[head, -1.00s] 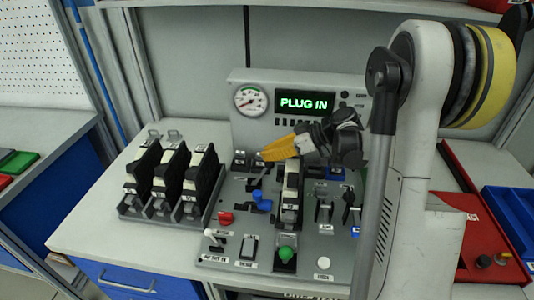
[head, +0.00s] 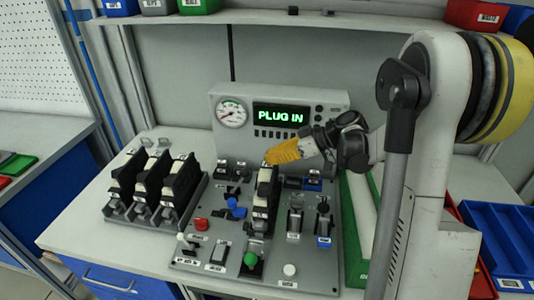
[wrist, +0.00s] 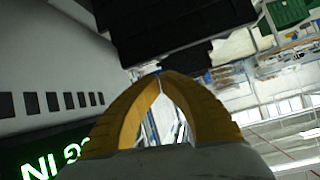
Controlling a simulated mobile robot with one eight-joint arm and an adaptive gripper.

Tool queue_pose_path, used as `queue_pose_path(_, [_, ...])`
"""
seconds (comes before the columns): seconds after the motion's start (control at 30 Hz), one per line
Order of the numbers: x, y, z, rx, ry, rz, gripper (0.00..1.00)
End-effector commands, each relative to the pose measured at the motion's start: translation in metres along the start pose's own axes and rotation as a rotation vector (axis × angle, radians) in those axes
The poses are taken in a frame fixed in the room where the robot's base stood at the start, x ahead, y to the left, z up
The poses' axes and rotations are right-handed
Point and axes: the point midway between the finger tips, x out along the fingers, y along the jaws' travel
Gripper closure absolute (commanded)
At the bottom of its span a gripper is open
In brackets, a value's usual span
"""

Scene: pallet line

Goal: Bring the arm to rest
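My gripper (head: 268,157) is at the end of my bent arm, in front of the control panel. Its yellow fingers point left and down, and the tips appear just above a black and white module (head: 265,190) standing in the panel's middle slot. The wrist view shows the two fingers (wrist: 162,77) meeting at their tips with nothing between them. A dark block (wrist: 185,30) shows beyond the tips there; I cannot tell whether they touch it.
The panel's display (head: 280,116) reads "PLUG IN", with a gauge (head: 231,113) beside it. Three black modules (head: 155,183) stand in a rack at left. A green-edged tray (head: 357,245) and a blue bin (head: 500,235) lie at right. Small bins (head: 158,6) sit on the shelf above.

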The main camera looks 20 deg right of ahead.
Motion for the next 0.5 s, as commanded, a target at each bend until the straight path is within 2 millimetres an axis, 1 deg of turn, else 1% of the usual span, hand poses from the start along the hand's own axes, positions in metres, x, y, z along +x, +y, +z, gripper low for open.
queue_pose_path(0.17, [0.0,0.0,0.0,0.001,-0.001,0.0,1.0])
queue_pose_path(0.27, [0.001,-0.009,-0.004,0.02,-0.021,0.004,1.0])
queue_pose_path(0.37, [0.001,-0.03,-0.013,0.076,-0.08,0.024,1.0])
queue_pose_path(0.47, [-0.001,-0.065,-0.021,0.165,-0.169,0.072,1.0])
queue_pose_path(0.5, [-0.003,-0.082,-0.023,0.202,-0.207,0.1,1.0])
